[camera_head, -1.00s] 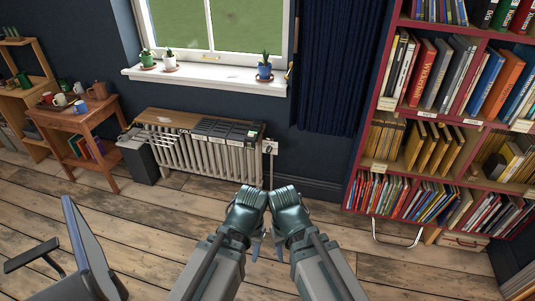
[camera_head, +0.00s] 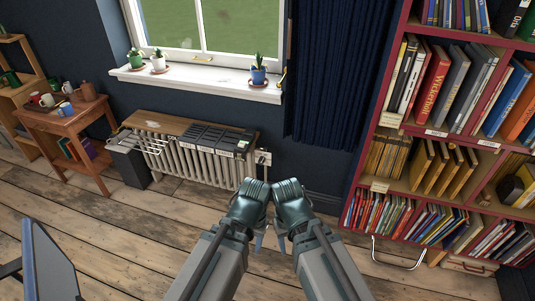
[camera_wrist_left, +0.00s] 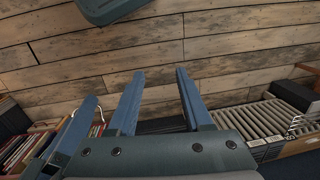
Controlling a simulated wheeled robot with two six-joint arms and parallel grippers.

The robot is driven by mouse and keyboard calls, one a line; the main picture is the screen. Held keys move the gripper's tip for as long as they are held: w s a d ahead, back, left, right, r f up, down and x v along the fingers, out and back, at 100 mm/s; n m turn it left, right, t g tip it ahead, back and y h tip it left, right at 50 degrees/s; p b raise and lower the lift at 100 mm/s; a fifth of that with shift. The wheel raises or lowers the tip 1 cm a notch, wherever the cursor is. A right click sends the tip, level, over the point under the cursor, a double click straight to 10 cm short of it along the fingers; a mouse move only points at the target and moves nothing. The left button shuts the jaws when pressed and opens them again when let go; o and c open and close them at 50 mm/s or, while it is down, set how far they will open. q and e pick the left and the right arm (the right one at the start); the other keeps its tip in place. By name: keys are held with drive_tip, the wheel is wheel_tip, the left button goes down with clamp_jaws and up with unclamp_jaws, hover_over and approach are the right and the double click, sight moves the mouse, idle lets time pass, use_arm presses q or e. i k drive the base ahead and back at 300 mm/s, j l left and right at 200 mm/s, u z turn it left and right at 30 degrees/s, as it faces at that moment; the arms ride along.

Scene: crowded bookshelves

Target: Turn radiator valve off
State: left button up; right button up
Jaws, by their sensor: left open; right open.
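A ribbed radiator (camera_head: 205,163) stands under the window. A small pale fitting (camera_head: 263,158), which looks like the valve, is at its right end; its setting is too small to tell. My left gripper (camera_head: 257,241) and my right gripper (camera_head: 282,238) are side by side in front of the radiator, below and apart from the fitting. Both are empty. In the left wrist view, my left gripper (camera_wrist_left: 160,75) shows two spread fingers over bare floor. The radiator (camera_wrist_left: 245,122) shows there at the right; I cannot pick out the valve in that view.
A red bookcase (camera_head: 350,190) full of books stands at the right, beside a dark curtain (camera_head: 330,80). A dark bin (camera_head: 128,163) is left of the radiator. Potted plants stand on the windowsill (camera_head: 200,82). A chair (camera_head: 50,260) is at the lower left. Floor in front is clear.

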sight(262, 160)
drive_tip(key=i+l+u, duration=0.1)
drive_tip(key=i+l, duration=1.1)
